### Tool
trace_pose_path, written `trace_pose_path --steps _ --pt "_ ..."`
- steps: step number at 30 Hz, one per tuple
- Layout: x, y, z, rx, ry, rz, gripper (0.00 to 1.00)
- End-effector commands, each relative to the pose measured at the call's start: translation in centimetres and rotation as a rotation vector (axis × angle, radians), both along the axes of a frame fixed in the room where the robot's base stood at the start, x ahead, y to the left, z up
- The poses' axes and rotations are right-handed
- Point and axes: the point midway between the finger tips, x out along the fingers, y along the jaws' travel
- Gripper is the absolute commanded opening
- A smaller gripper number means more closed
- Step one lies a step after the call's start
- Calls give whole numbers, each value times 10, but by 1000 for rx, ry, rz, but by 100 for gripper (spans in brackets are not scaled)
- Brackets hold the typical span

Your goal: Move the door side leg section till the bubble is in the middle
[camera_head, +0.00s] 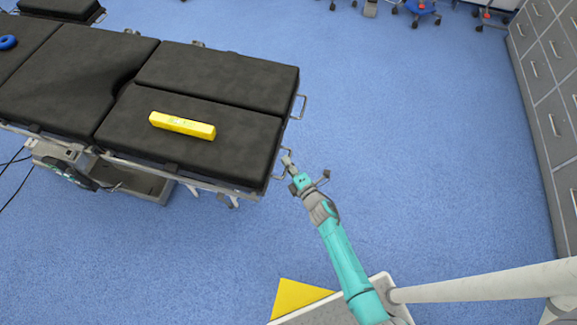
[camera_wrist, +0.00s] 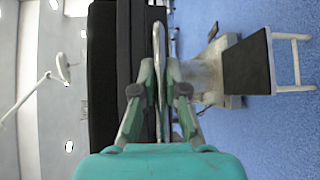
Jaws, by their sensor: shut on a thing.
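The operating table's two black leg sections lie side by side at its right end in the head view. The near leg section (camera_head: 205,148) carries a yellow spirit level (camera_head: 182,124) lying along it; its bubble is too small to read. The far leg section (camera_head: 220,75) is beside it, across a narrow gap. My gripper (camera_head: 288,163) is at the end of the near section, shut on its metal handle. In the wrist view the handle (camera_wrist: 159,45) runs between the two fingers of my gripper (camera_wrist: 160,75), next to black padding (camera_wrist: 102,70).
The far section's handle (camera_head: 300,107) sticks out at its end. Grey drawer cabinets (camera_head: 545,90) stand at the right. A yellow triangle (camera_head: 298,298) shows near my base. The blue floor (camera_head: 410,120) between table and cabinets is clear. A blue ring (camera_head: 7,42) lies on the table.

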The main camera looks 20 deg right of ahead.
Motion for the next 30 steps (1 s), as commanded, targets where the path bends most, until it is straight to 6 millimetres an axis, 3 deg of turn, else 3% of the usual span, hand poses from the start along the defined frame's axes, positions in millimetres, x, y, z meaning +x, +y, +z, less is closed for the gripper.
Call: trace_pose_path --steps 1,6,18,19,22,30 --pt "3 3 14 -2 -14 8 0" --pt "3 3 35 -2 -17 2 0" --pt "3 3 41 -3 -16 -3 0" --pt "3 2 41 -2 -16 -3 14" --pt "3 2 40 -2 -15 -4 37" --pt "2 1 39 -3 -12 -6 37"
